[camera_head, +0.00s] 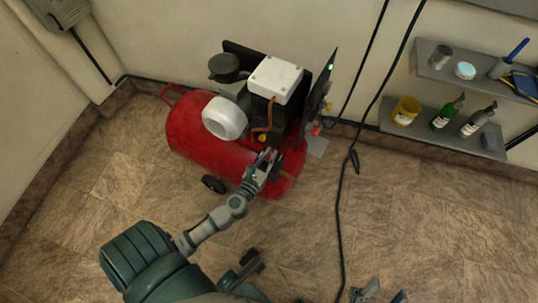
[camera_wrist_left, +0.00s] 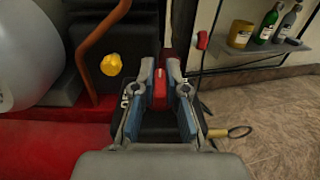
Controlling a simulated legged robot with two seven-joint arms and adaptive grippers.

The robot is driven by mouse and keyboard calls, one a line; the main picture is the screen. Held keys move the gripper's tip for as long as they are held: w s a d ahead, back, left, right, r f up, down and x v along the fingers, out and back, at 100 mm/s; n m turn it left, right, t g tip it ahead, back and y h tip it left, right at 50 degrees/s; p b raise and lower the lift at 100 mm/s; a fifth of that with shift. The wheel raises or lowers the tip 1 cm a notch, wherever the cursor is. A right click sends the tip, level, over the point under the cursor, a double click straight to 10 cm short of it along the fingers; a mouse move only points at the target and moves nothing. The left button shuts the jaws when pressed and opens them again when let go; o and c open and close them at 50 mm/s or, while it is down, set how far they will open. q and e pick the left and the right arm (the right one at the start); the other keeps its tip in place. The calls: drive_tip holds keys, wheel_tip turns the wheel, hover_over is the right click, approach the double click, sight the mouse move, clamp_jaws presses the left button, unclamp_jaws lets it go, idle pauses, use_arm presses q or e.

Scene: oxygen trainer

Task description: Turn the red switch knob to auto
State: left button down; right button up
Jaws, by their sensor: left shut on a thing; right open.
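The red switch knob (camera_wrist_left: 160,88) shows in the left wrist view, on a black box (camera_wrist_left: 158,125) at the compressor's end. My left gripper (camera_wrist_left: 160,72) is shut on the knob, one finger on each side of it. In the head view my left gripper (camera_head: 268,157) reaches the right part of the red compressor (camera_head: 205,152) and hides the knob there. The auto marking is not readable; only part of a white label shows on the box beside the left finger. My right gripper (camera_head: 378,294) is open and empty at the bottom edge of the head view, over the floor.
A yellow knob (camera_wrist_left: 111,64) and a copper pipe are left of my left gripper in the wrist view. A black cable (camera_head: 341,215) runs down the floor. Shelves (camera_head: 440,122) with bottles and cans are on the right wall. The floor between is clear.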

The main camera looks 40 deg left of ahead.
use_arm(q)
drive_tip(key=shift+f, duration=0.1)
drive_tip(key=c, duration=1.2)
unclamp_jaws()
drive_tip(key=v, duration=1.2)
